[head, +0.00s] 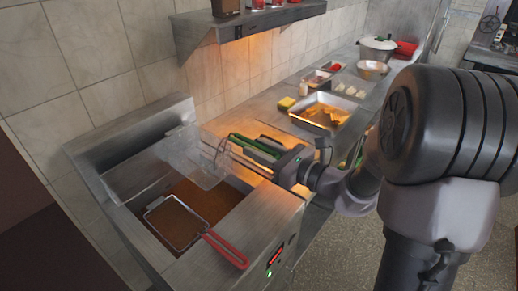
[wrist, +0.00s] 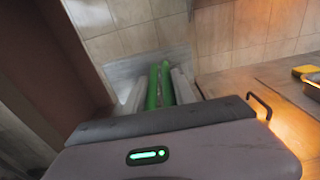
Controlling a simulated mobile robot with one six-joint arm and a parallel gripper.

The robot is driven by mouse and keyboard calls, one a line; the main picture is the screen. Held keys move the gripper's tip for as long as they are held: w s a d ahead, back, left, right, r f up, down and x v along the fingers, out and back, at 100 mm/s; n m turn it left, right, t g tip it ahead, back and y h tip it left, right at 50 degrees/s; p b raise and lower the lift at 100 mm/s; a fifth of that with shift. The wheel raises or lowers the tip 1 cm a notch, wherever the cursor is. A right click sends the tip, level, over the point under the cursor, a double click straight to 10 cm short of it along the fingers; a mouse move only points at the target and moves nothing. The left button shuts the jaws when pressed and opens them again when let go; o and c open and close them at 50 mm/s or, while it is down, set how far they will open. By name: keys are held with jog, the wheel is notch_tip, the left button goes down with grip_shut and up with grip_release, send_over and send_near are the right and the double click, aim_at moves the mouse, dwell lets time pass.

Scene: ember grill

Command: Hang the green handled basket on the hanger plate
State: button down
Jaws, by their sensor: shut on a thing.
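My gripper (head: 248,148) is shut on the green handle of a wire basket (head: 190,155) in the head view. The basket extends left from the gripper, raised over the back part of the fryer. Its mesh is pale and see-through. In the wrist view the green handle (wrist: 158,86) lies between my two fingers (wrist: 157,92); the basket's mesh is hidden there. The hanger plate (head: 125,135) appears to be the upright metal panel along the fryer's back, behind the basket. I cannot tell whether the basket touches it.
A second basket with a red handle (head: 226,249) sits over the brown oil (head: 205,200) at the fryer's front. A steel tray of food (head: 325,115) and a yellow block (head: 286,103) stand on the counter to the right. A shelf (head: 250,24) juts from the tiled wall above.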

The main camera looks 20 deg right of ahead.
jog(key=shift+f+b, duration=0.35)
jog(key=shift+f, duration=0.1)
jog(key=c, duration=0.9)
grip_release()
jog(key=shift+c, duration=0.2)
